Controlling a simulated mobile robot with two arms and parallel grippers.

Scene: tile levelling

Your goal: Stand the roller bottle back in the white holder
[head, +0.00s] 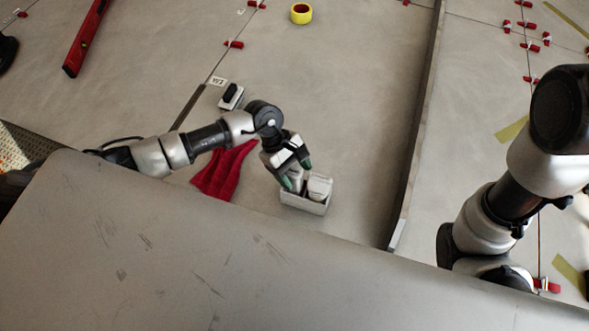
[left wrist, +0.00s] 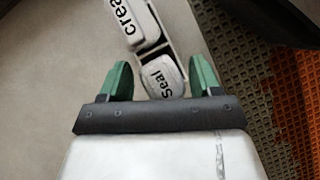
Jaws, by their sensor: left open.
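The white holder (head: 304,206) is a small open box on the floor near the middle of the head view. A white bottle (head: 320,184) stands in its right part. Another white bottle (head: 296,176) is at its left part, partly hidden by my gripper. My left gripper (head: 297,173) is over the holder, open, with green fingertips. I cannot tell which is the roller bottle. My right gripper is not seen.
A red cloth (head: 225,172) lies left of the holder. A black-and-white object (head: 231,96) is farther back. A long dark strip (head: 416,135) runs along the floor to the right. A red level (head: 86,38) and yellow tape roll (head: 301,13) lie far off.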

